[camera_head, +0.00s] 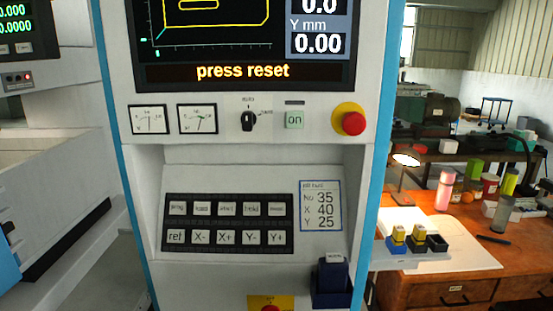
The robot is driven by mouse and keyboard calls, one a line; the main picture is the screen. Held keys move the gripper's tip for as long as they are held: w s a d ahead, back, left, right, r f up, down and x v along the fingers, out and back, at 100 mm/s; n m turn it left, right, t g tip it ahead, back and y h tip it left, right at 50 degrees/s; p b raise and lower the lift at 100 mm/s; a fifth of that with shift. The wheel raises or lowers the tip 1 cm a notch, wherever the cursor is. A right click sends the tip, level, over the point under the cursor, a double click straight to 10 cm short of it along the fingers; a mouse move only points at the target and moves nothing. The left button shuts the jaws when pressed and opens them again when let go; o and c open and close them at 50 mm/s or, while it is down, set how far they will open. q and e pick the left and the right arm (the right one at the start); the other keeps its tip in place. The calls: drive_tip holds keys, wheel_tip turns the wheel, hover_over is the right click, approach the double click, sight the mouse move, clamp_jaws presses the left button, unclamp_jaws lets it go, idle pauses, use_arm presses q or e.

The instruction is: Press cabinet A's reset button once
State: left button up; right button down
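A white control cabinet (146,80) with blue edges fills the middle of the view; no letter "A" is readable on it. Its screen (250,71) says "press reset" in yellow. Below is a black keypad (168,212) with two rows of pale keys. The lower row reads ref, X-, X+, Y- and Y+; the upper row's small labels are too blurred to read surely, so I cannot tell which is reset. Above the keypad are a black selector knob (248,121), a green "on" button (294,120) and a red mushroom button (353,123). Neither gripper is in view.
A dark blue holder (332,286) juts out at the lower right, beside a yellow plate (262,301). A wooden bench (450,283) with a lamp and jars stands right. Another machine (40,150) stands left.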

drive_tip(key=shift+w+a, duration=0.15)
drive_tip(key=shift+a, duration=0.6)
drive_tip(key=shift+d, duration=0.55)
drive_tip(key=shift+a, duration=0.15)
